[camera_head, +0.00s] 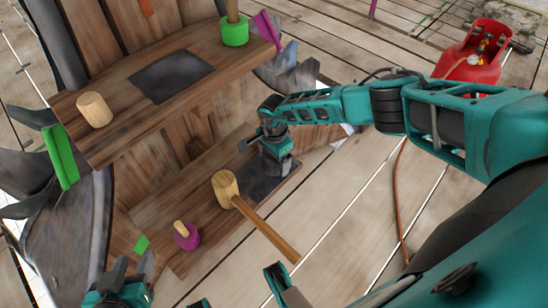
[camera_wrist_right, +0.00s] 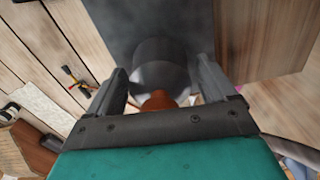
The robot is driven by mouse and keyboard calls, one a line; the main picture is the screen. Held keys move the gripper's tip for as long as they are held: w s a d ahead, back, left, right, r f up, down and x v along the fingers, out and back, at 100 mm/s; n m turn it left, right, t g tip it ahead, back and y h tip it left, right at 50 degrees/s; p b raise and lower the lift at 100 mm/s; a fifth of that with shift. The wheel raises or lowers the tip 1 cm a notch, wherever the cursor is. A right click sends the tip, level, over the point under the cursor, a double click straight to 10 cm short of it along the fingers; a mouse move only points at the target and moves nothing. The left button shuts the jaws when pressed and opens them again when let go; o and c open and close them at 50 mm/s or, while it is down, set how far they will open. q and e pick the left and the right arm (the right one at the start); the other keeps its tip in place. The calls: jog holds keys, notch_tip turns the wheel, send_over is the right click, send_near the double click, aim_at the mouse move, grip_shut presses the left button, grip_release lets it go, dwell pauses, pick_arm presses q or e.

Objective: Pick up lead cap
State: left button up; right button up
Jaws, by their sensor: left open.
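A grey, shiny rounded piece (camera_wrist_right: 160,70), which looks like the lead cap, shows in the right wrist view with an orange-brown knob (camera_wrist_right: 158,100) at its near end. It sits between the two fingers of my right gripper (camera_wrist_right: 160,82); whether they touch it is unclear. In the head view my right gripper (camera_head: 274,160) is over the dark slab (camera_head: 275,184) on the lower shelf, and the cap is hidden there. My left gripper (camera_head: 130,270) is open at the bottom left, its fingers apart, near the lower shelf's left end, with nothing visible between them.
A wooden mallet (camera_head: 226,190) lies on the lower shelf (camera_head: 165,218), its handle past the edge. A purple ring with a peg (camera_head: 187,236) is beside it. The upper shelf (camera_head: 115,125) holds a wooden cylinder (camera_head: 93,110) and a green cup (camera_head: 235,32). A red gas bottle (camera_head: 470,60) stands behind.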

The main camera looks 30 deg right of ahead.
jog(key=c, duration=1.1)
jog(key=shift+r, duration=0.1)
